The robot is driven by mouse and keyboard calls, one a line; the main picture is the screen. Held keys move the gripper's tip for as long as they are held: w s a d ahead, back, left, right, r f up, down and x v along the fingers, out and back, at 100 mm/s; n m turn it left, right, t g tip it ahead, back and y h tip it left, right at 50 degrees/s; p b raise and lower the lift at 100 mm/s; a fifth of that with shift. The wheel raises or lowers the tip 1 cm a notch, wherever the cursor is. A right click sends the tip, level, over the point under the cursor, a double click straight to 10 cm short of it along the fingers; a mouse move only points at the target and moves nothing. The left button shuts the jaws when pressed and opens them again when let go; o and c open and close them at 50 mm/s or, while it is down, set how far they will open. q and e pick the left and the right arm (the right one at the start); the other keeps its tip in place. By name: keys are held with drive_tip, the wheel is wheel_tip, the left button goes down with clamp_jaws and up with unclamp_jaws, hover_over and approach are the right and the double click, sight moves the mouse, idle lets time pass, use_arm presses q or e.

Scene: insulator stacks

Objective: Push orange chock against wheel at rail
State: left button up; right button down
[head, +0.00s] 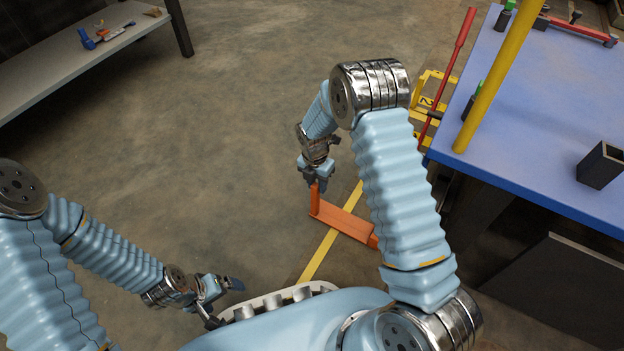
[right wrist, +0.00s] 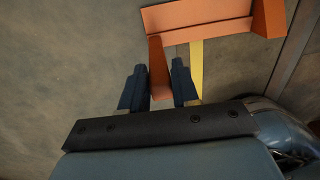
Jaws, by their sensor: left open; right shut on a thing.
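The orange chock (head: 345,222) is a flat plate with an upturned piece at each end. It sits low over the floor, across a yellow line; I cannot tell whether it touches the floor. My right gripper (head: 317,178) is shut on its left upright end. In the right wrist view the chock (right wrist: 200,17) spans the top, with one end between the fingers of the right gripper (right wrist: 159,85). My left gripper (head: 224,302) is open and empty at lower left, away from the chock. My right arm hides part of the chock's right side. I cannot make out a wheel or a rail.
A blue-topped table (head: 540,110) with a yellow post (head: 492,75) stands at right. A yellow frame (head: 432,85) and a red bar (head: 456,50) are beside it. A grey shelf (head: 70,65) is at upper left. The floor between is clear.

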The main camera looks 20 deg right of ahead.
drive_tip(key=s+d, duration=0.6)
drive_tip(key=d, duration=0.2)
drive_tip(key=shift+s+d+f+p, duration=0.15)
drive_tip(key=shift+s+d+p, duration=0.1)
drive_tip(key=shift+s+p, duration=0.1)
idle(0.6)
drive_tip(key=shift+w+d, duration=0.55)
drive_tip(key=shift+d, duration=0.1)
idle(0.7)
drive_tip(key=c, duration=0.8)
unclamp_jaws()
drive_tip(key=shift+o, duration=0.2)
